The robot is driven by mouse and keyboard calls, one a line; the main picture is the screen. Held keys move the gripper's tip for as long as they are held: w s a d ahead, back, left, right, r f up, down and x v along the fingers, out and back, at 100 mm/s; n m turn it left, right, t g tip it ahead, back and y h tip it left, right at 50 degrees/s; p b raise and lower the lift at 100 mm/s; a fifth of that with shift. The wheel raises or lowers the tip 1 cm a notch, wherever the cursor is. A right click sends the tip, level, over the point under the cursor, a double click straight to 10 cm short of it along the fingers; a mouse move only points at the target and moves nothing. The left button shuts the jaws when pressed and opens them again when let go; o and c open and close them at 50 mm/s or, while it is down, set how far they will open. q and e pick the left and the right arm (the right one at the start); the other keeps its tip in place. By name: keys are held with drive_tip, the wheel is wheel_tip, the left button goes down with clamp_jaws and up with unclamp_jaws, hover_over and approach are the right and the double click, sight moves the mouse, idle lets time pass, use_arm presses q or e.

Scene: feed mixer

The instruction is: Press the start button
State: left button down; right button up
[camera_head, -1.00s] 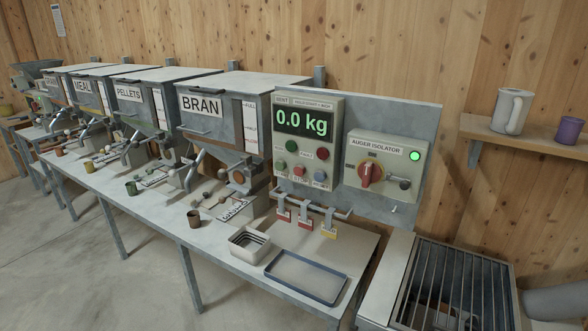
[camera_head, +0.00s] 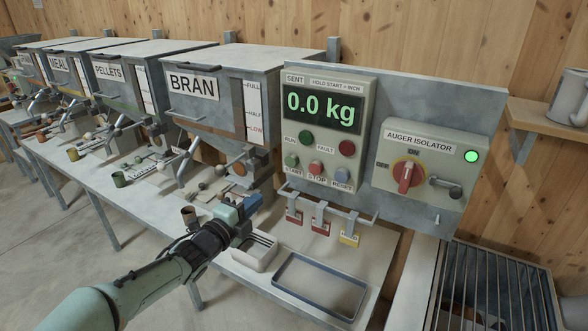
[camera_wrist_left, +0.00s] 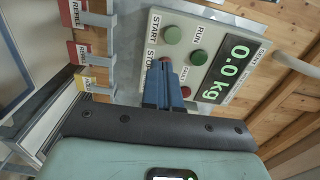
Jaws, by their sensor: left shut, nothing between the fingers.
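In the left wrist view, the shut fingers (camera_wrist_left: 168,75) point at the panel and partly cover the STOP area. The START button (camera_wrist_left: 172,34) shows there just past the fingertips, uncovered. The display (camera_wrist_left: 228,70) reads 0.0 kg. My right gripper is not in view.
An auger isolator (camera_head: 430,165) with a red knob and a lit green lamp is right of the panel. Tags hang from a rail (camera_head: 330,203) below it. A metal box (camera_head: 250,250) and a shallow tray (camera_head: 320,285) are on the bench. The BRAN hopper (camera_head: 230,75) is left.

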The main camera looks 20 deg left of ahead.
sight(289, 167)
use_arm(q)
drive_tip(key=shift+r, duration=0.45)
drive_tip(key=w+p, duration=0.1)
drive_tip(key=w, duration=0.3)
drive_tip(key=w+d+p, duration=0.1)
drive_tip(key=w+p, duration=0.1)
drive_tip(key=w, duration=0.3)
drive_tip(key=w+d+p, duration=0.1)
drive_tip(key=w+p, duration=0.1)
drive_tip(key=w, duration=0.3)
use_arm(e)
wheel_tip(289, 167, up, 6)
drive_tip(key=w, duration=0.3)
use_arm(q)
drive_tip(key=shift+s, duration=0.1)
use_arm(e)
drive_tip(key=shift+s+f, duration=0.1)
